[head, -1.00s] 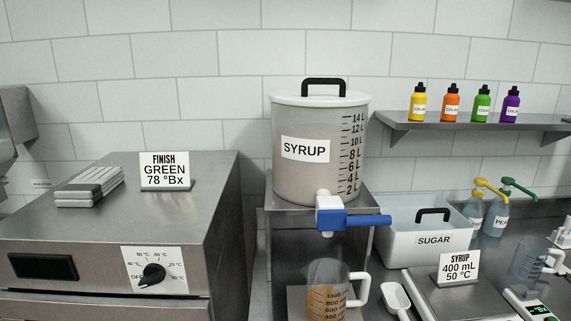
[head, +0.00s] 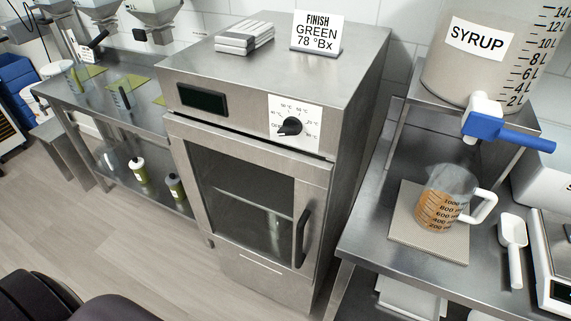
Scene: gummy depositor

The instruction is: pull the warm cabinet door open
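The warm cabinet (head: 250,123) is a tall steel box in the middle of the head view. Its door (head: 250,154) has a dark glass window and looks shut. A black vertical handle (head: 302,238) sits on the door's right side. A dial (head: 290,126) and a dark display (head: 203,100) are on the panel above the door. Neither gripper is in view; only dark rounded parts of my own body show at the lower left.
A steel table (head: 352,219) on the right holds a measuring jug (head: 437,205) of amber liquid, a white scoop (head: 512,240) and the syrup tank (head: 445,75). A steel bench (head: 95,108) stands left of the cabinet. Wood floor (head: 120,245) is clear in front.

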